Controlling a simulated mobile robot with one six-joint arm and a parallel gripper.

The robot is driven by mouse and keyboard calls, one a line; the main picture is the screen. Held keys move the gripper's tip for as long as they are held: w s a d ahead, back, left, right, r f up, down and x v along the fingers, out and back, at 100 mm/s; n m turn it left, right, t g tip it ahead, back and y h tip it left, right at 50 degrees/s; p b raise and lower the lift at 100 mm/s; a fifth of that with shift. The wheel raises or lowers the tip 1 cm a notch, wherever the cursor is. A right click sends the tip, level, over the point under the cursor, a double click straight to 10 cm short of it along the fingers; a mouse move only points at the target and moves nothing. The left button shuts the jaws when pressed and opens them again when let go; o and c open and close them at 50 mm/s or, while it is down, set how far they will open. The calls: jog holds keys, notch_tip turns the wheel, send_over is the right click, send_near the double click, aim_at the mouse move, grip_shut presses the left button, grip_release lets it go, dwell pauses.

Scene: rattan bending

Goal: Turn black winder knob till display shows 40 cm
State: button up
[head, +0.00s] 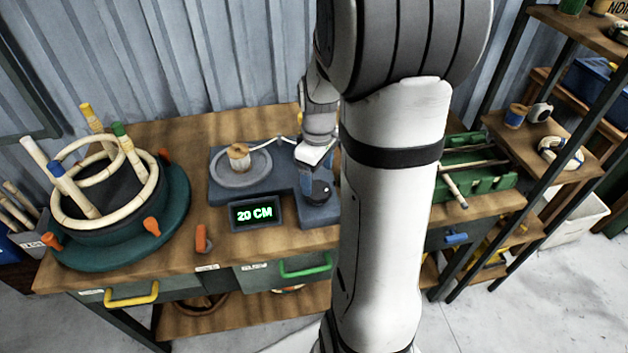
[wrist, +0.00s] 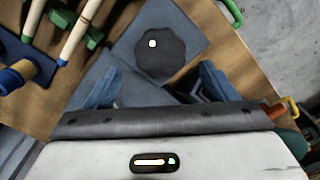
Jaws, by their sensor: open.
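The black winder knob (head: 318,193) sits on the right part of the blue-grey winder base (head: 227,187). In the wrist view the knob (wrist: 158,50) is a dark, many-sided disc with a white dot, just beyond my fingers. The display (head: 255,214) at the front of the winder reads 20 CM in green. My gripper (head: 312,175) is over the knob in the head view, partly hidden by its own wrist. In the wrist view my gripper (wrist: 158,85) is open, its two blue fingers apart. I cannot tell whether they touch the knob.
A spool (head: 238,157) stands on the winder's round plate. A bending jig (head: 180,205) with rattan rings and coloured-tip poles is at left. A green rack (head: 487,181) with sticks is at right. An orange peg (head: 202,240) stands near the table's front edge.

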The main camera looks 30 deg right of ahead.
aim_at(317, 189)
jog(key=shift+f, duration=2.25)
jog(key=shift+c, duration=0.3)
jog(key=c, duration=0.9)
